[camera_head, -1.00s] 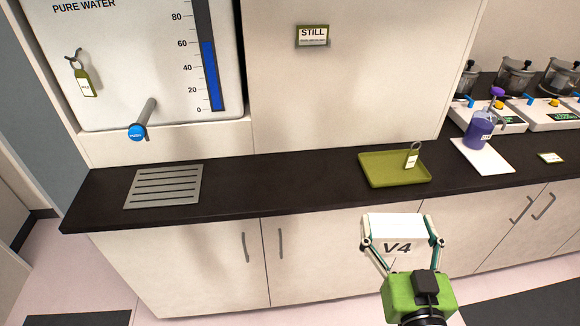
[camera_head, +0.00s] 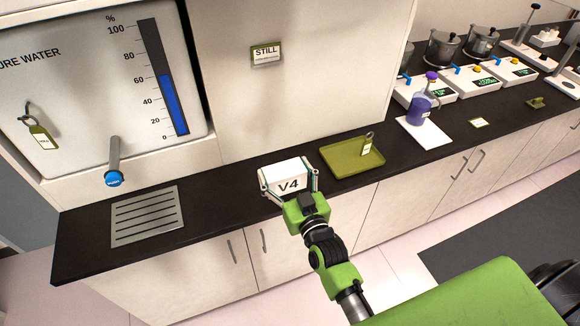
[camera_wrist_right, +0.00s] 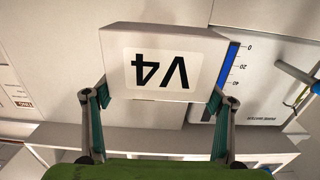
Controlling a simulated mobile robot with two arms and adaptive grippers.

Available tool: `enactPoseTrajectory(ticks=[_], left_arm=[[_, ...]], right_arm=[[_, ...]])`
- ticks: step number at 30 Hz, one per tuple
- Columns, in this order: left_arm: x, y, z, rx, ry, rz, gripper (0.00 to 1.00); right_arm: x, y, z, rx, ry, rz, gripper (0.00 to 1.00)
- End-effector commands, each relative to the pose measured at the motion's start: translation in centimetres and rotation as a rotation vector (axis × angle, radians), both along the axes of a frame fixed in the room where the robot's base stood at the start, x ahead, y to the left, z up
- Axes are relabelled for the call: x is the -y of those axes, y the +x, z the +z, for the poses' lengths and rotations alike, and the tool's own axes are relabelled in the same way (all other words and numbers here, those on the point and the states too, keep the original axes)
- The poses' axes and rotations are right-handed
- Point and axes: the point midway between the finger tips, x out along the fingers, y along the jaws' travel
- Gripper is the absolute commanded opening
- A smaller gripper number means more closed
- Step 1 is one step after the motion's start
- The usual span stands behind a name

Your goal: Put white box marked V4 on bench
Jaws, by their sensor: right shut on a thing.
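The white box marked V4 (camera_head: 287,172) is held in my right gripper (camera_head: 289,188), whose fingers are shut on its two sides. In the head view the box overlaps the dark bench top (camera_head: 225,179), between the metal grille and the green tray. I cannot tell whether the box touches the bench. In the right wrist view the box (camera_wrist_right: 155,40) shows its V4 label upside down, with the right gripper's fingers (camera_wrist_right: 158,100) on either side. My left gripper is not in view.
A green tray (camera_head: 335,166) with a tagged item lies right of the box. A slotted metal grille (camera_head: 147,215) lies to the left, below the pure water panel's tap (camera_head: 114,165). A purple bottle (camera_head: 419,108) on a white mat and several stirrer units stand farther right.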

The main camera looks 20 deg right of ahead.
Motion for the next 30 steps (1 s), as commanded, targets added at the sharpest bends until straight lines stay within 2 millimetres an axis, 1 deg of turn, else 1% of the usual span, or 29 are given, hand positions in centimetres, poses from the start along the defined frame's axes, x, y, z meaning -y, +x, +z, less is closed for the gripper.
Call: enactPoseTrajectory(ticks=[1, 2, 3, 5, 12, 18, 22, 25, 30], left_arm=[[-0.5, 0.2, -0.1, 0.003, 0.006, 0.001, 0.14], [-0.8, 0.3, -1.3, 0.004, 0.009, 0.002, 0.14], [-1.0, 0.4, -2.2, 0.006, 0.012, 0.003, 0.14], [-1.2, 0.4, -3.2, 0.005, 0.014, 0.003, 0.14], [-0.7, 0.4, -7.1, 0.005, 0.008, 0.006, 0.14], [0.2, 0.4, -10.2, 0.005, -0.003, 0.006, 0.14], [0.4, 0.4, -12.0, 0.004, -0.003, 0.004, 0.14], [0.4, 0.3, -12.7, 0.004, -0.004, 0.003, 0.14], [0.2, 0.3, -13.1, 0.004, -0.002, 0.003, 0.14]], right_arm=[[0.3, 1.2, -0.3, 0.003, -0.002, -0.001, 0.37], [0.3, 1.7, -1.2, 0.005, -0.001, -0.001, 0.37], [0.5, 2.5, -1.8, 0.007, -0.001, -0.002, 0.37], [0.7, 3.6, -2.3, 0.006, -0.002, -0.002, 0.37], [1.3, 7.8, -4.1, 0.005, -0.001, -0.001, 0.37], [1.6, 9.5, -6.6, 0.003, -0.001, -0.002, 0.37], [1.7, 10.6, -7.7, 0.003, -0.001, -0.001, 0.37], [1.8, 11.2, -8.2, 0.004, -0.001, -0.001, 0.37], [1.9, 11.6, -8.4, 0.003, -0.001, -0.001, 0.37]])
